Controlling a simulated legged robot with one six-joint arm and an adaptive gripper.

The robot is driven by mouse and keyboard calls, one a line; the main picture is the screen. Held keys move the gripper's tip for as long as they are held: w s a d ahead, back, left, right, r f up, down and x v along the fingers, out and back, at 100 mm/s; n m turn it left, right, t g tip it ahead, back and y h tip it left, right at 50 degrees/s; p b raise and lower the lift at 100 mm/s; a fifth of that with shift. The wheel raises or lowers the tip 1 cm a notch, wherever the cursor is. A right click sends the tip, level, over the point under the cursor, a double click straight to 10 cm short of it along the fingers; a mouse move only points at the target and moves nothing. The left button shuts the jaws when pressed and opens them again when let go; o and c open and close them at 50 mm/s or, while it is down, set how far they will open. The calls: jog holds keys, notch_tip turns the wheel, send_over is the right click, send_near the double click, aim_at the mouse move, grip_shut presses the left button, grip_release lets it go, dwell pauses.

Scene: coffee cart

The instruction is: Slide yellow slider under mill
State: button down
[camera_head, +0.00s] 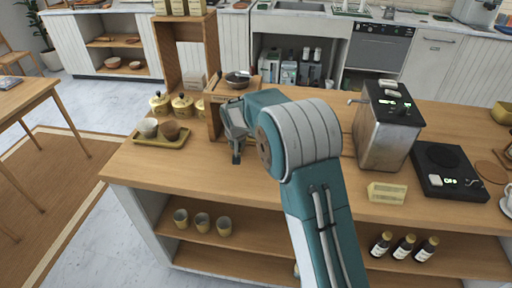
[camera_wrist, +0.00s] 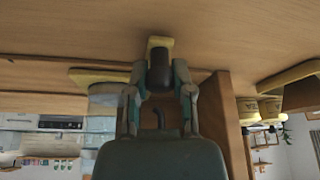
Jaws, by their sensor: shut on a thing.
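The wooden mill (camera_head: 213,118) with a dark round bowl on top stands on the counter, partly hidden behind my gripper. My gripper (camera_head: 236,158) is low in front of it, fingers pointing down near the counter top. In the wrist view, which is upside down, my gripper (camera_wrist: 159,82) is shut on a dark upright knob (camera_wrist: 159,68). A small yellow piece, which looks like the yellow slider (camera_wrist: 160,42), lies at the knob's end against the counter. A flat yellow strip (camera_wrist: 92,77) shows beside the fingers. The slider cannot be made out in the head view.
A metal machine (camera_head: 385,135), a pale yellow block (camera_head: 388,193) and a black scale (camera_head: 446,172) stand to the right. The front counter edge is clear.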

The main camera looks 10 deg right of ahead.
jog(key=a, duration=0.2)
jog(key=w+a, duration=0.1)
jog(key=a, duration=0.3)
jog(key=shift+w+f, duration=0.2)
jog(key=shift+w, duration=0.2)
jog(key=c, duration=0.8)
grip_release()
jog(key=o, duration=0.3)
jog(key=shift+w+a, duration=0.1)
jog(key=shift+a, duration=0.15)
jog(key=shift+r, duration=0.15)
